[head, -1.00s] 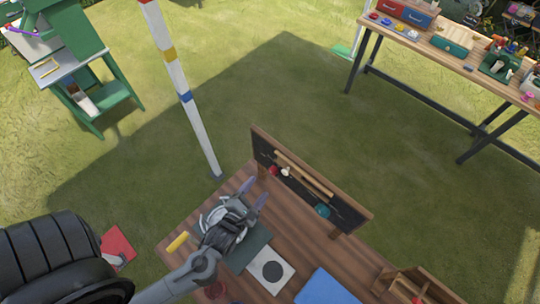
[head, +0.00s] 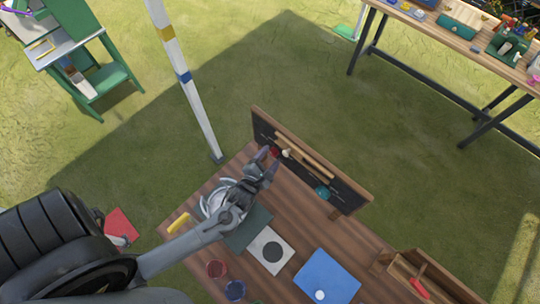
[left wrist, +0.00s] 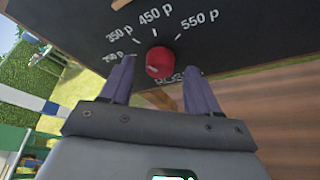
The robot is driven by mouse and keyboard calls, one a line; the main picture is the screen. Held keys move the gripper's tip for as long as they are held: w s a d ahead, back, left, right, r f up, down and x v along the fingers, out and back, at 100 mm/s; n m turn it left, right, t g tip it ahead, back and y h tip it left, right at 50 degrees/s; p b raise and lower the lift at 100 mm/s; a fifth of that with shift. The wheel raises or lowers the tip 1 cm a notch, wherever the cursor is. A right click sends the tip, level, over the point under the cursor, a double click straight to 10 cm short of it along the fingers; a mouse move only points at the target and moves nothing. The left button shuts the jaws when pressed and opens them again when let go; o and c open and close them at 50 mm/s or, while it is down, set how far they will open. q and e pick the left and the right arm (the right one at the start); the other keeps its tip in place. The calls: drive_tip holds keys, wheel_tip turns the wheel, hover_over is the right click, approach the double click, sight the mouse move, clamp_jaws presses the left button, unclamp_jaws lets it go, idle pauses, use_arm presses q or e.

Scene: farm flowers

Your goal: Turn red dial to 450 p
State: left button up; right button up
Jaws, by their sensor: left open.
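The red dial (left wrist: 160,62) is a round knob on a black upright board (left wrist: 235,45), with white marks and the labels 350 p, 450 p and 550 p around it, plus a leftmost label too hard to read. I cannot tell which mark the dial points to. My left gripper (left wrist: 160,85) is open and empty, one purple-grey finger on each side of the dial; I cannot tell whether they touch it. In the head view the gripper (head: 267,168) is close in front of the dial (head: 275,151). My right gripper is not in view.
The wooden table (head: 310,240) carries a silver bowl-like thing partly behind my left gripper, a white card with a dark disc (head: 272,250), a blue board (head: 328,276), cups and a wooden box (head: 425,278). A white knob (head: 286,153) and a teal knob (head: 322,193) share the board.

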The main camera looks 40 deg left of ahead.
use_arm(q)
drive_tip(key=shift+w+a+f, duration=0.15)
drive_tip(key=shift+w, duration=0.3)
drive_tip(key=c, duration=1)
drive_tip(key=m+y+b, duration=0.2)
drive_tip(key=m, duration=0.1)
drive_tip(key=shift+f+m+t, duration=0.3)
drive_tip(key=shift+t, duration=0.1)
drive_tip(key=shift+m+t+y+b, duration=0.3)
drive_tip(key=shift+m+t+b, duration=0.2)
drive_tip(key=shift+m+b, duration=0.55)
drive_tip(key=shift+m, duration=0.25)
